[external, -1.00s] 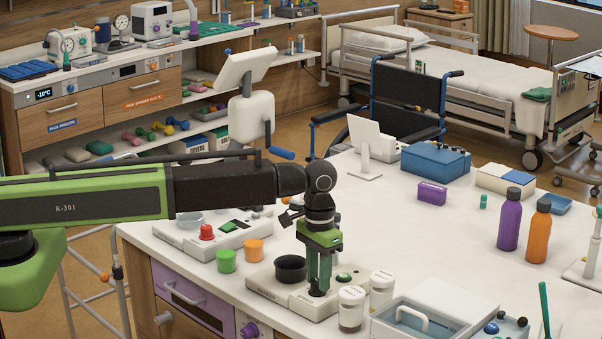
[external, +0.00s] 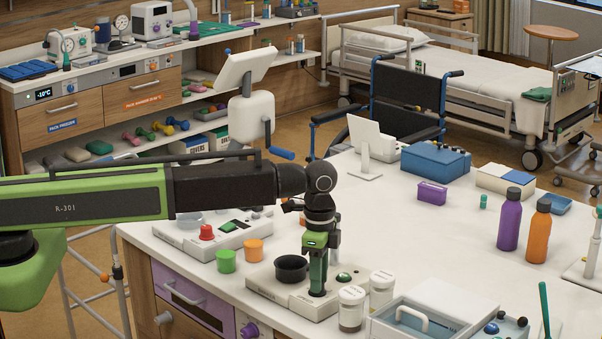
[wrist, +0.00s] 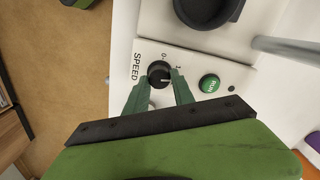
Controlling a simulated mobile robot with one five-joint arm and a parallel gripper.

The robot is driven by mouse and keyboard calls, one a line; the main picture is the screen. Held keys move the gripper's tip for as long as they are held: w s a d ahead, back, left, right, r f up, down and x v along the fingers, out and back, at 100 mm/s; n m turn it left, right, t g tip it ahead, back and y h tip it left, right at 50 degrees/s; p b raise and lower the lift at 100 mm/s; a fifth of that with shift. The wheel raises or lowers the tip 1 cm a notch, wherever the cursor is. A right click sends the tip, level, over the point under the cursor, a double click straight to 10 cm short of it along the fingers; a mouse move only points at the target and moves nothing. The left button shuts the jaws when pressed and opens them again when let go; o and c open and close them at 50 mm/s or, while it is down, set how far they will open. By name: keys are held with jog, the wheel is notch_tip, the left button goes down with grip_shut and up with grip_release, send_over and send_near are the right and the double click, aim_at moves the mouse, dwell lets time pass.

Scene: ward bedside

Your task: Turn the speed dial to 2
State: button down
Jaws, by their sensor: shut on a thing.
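The speed dial (wrist: 160,74) is a small black knob with a white pointer line, beside the printed word SPEED on a white device. In the wrist view its line points toward the lower right, and marks 0 and another digit show above it. My gripper (wrist: 161,84) has its green fingers closed on either side of the knob. In the external view my gripper (external: 317,290) points straight down at the device (external: 268,287) and hides the dial. A green RUN button (wrist: 209,83) is right of the dial; it also shows in the external view (external: 344,277).
A black cup (external: 291,268) sits on the same device. Two white-lidded jars (external: 352,308) stand close to its right. Green (external: 226,261) and orange (external: 253,250) cups stand to its left.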

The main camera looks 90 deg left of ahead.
jog(key=m, duration=0.4)
jog(key=shift+s, duration=0.1)
jog(key=shift+m, duration=1.9)
jog(key=shift+d, duration=0.1)
jog(key=c, duration=1.1)
grip_release()
jog(key=shift+o, duration=0.2)
notch_tip(320, 180, up, 18)
jog(key=p, duration=1.7)
jog(key=shift+f, duration=0.25)
